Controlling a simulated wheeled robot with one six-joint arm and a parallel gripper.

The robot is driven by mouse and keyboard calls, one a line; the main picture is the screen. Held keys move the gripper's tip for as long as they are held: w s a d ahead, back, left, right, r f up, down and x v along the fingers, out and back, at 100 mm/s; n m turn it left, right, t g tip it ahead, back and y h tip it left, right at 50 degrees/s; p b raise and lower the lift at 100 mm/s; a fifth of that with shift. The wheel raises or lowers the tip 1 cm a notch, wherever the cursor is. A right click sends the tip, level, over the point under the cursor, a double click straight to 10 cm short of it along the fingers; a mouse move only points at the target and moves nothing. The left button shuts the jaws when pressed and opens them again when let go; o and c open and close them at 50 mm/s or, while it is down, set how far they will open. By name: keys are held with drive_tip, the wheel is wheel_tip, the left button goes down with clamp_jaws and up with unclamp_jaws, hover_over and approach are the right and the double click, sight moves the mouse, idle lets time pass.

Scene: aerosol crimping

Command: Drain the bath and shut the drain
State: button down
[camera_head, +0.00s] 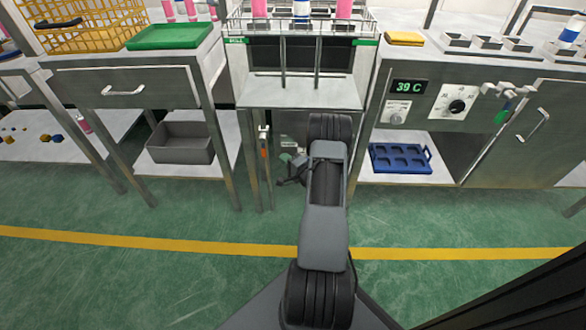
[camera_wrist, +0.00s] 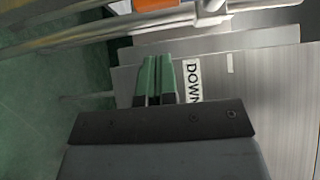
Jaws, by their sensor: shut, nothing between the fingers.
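The bath unit (camera_head: 420,112) stands at the right, with a display (camera_head: 410,87) reading 39 C and a black knob (camera_head: 457,106) on its front. A valve with a green handle (camera_head: 502,112) sits at its right side, below metal pipework. Whether this valve is open or shut I cannot tell. The water inside the bath is not visible. My gripper (camera_wrist: 156,78) shows in the wrist view with its green fingers together and empty, in front of a metal panel with a DOWN label (camera_wrist: 192,82). In the head view my arm largely hides it.
An orange-marked lever (camera_head: 264,143) stands by the middle station's left leg. A blue tray (camera_head: 400,158) lies on the shelf under the bath unit. A grey bin (camera_head: 181,145) sits on the left shelf. The green floor in front is clear.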

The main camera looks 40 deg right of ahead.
drive_tip(key=shift+w+a+b, duration=0.25)
drive_tip(key=shift+w+a, duration=0.25)
drive_tip(key=shift+w, duration=0.3)
drive_tip(key=shift+w+a+b, duration=0.25)
drive_tip(key=shift+w+a, duration=0.2)
drive_tip(key=shift+w, duration=0.3)
drive_tip(key=shift+w+a+b, duration=0.25)
drive_tip(key=shift+w+a, duration=0.25)
drive_tip(key=shift+w, duration=0.3)
drive_tip(key=shift+f, duration=0.1)
